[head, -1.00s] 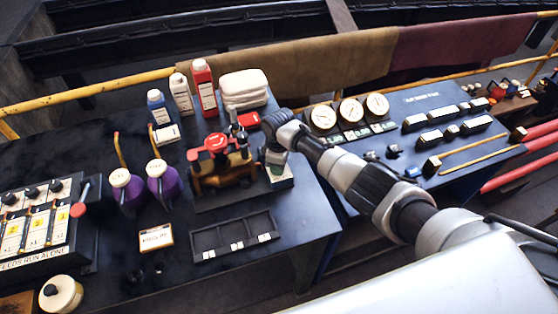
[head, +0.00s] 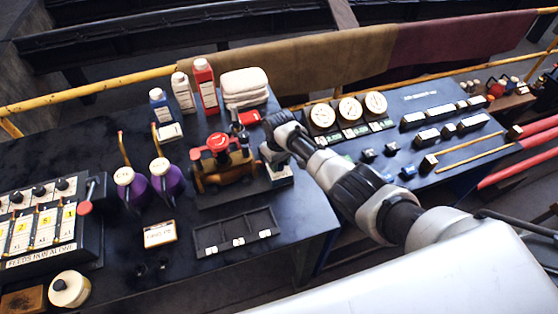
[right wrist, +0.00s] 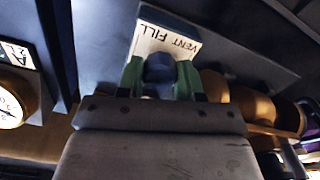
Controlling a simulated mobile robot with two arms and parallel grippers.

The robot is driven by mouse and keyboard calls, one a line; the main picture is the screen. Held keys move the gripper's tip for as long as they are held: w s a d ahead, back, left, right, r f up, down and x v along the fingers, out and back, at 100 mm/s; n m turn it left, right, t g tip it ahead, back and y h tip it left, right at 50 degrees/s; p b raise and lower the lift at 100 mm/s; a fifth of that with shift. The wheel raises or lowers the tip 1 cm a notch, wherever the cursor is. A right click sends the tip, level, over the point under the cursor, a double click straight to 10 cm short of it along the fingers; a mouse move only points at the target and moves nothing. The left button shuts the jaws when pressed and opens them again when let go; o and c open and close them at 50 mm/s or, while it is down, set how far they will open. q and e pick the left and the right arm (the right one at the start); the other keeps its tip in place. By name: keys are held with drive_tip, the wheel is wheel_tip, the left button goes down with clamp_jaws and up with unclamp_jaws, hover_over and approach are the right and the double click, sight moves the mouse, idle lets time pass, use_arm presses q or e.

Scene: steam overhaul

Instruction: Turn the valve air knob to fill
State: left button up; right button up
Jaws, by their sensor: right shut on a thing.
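The valve air knob (right wrist: 160,68) is a small dark blue knob in the right wrist view. It sits in front of a pale label plate (right wrist: 158,40) marked VENT and FILL, which appears upside down there. The two green fingertips of my right gripper (right wrist: 160,80) are on either side of the knob, shut on it. Which word the knob points to cannot be told. In the head view my right gripper (head: 273,157) reaches down over the pale base (head: 281,178) beside the brass valve, and hides the knob. My left gripper is not in view.
The brass valve (head: 222,172) with a red handwheel (head: 218,142) stands close left of the gripper. A black tray (head: 236,233) lies in front. Purple oil cans (head: 130,188), bottles (head: 207,86) and folded towels (head: 245,88) are nearby. A gauge panel (head: 349,110) stands to the right.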

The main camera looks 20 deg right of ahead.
drive_tip(key=shift+r, duration=0.1)
idle(0.4)
drive_tip(key=o, duration=0.9)
drive_tip(key=shift+r, duration=0.45)
wheel_tip(320, 180, up, 10)
drive_tip(key=shift+f+b, duration=0.1)
drive_tip(key=shift+b, duration=0.2)
